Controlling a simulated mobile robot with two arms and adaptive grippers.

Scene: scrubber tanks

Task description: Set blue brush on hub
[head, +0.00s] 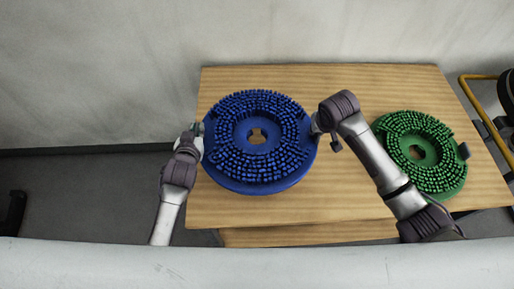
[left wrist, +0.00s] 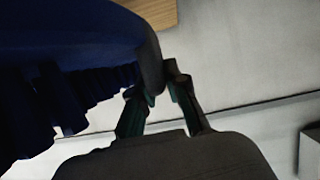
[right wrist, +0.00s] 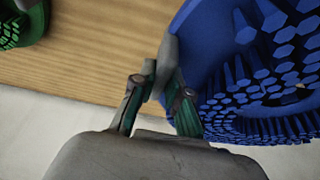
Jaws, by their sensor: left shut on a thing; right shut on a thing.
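The blue brush (head: 236,177) is a round disc with bristles facing up and a keyed hole in its middle. It is between my two arms over the left part of the wooden table. My left gripper (head: 197,130) is shut on its left edge; in the left wrist view the fingers (left wrist: 158,92) pinch a dark tab on the brush rim (left wrist: 75,45). My right gripper (head: 316,124) is at its right edge; in the right wrist view the fingers (right wrist: 160,85) are shut on a grey tab of the brush (right wrist: 200,50). No hub is identifiable.
The wooden table (head: 320,84) bears a green brush (head: 455,180) on the right, with a dark tab on its edge. My right forearm passes between the brushes. A yellow tubular frame (head: 478,77) stands at the far right. A pale curved surface (head: 250,265) crosses the front.

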